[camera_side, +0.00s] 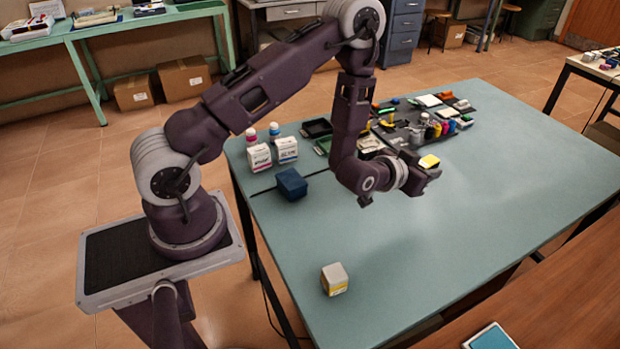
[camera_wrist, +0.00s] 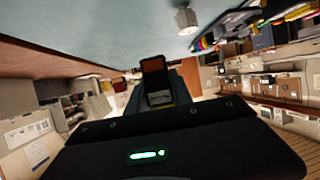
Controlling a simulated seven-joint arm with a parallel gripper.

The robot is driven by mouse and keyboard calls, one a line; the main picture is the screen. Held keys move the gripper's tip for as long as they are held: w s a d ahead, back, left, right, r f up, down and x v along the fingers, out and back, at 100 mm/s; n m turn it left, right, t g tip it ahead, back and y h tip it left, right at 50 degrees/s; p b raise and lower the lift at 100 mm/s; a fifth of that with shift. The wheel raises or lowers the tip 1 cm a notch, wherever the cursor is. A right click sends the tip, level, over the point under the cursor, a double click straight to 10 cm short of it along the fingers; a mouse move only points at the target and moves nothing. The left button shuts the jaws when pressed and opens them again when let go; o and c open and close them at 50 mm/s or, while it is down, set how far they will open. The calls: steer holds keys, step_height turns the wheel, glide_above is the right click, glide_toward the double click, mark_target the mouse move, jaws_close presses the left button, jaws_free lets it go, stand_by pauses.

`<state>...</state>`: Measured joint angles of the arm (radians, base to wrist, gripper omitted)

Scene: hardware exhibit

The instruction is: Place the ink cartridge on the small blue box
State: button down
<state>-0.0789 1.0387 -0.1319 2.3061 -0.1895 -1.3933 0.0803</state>
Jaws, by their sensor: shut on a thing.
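The small blue box (camera_side: 291,184) stands on the table at the left, near the table's edge. My gripper (camera_side: 425,168) is above the table, to the right of the blue box and well apart from it. It is shut on a small dark piece with a yellow face, which looks like the ink cartridge (camera_side: 429,161). In the wrist view the held cartridge (camera_wrist: 155,68) shows orange-brown and dark between the fingers (camera_wrist: 158,92). The fingers partly hide it. The blue box cannot be made out in the wrist view.
A white and yellow block (camera_side: 335,279) stands alone near the front edge. Two white boxes (camera_side: 259,157) (camera_side: 286,149) with bottles behind them stand beyond the blue box. A dark mat (camera_side: 480,100) at the back carries several bottles and parts. The table's right side (camera_side: 520,190) is clear.

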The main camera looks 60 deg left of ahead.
steer(key=s+a+r+n+g+y, duration=0.1)
steer(key=s+a+n+g+y, duration=0.15)
steer(key=a+n+y, duration=0.7)
step_height(320, 180, up, 3)
steer(key=n+g, duration=1.1)
steer(key=g, duration=0.4)
glide_above(291, 178)
steer(key=shift+g+y, duration=0.35)
steer(key=shift+g, duration=0.2)
step_height(291, 178, down, 9)
steer(key=shift+d, duration=0.1)
steer(key=shift+f, duration=0.3)
steer(key=shift+f, duration=0.2)
steer(key=c, duration=1.1)
jaws_free()
steer(key=shift+c, duration=0.2)
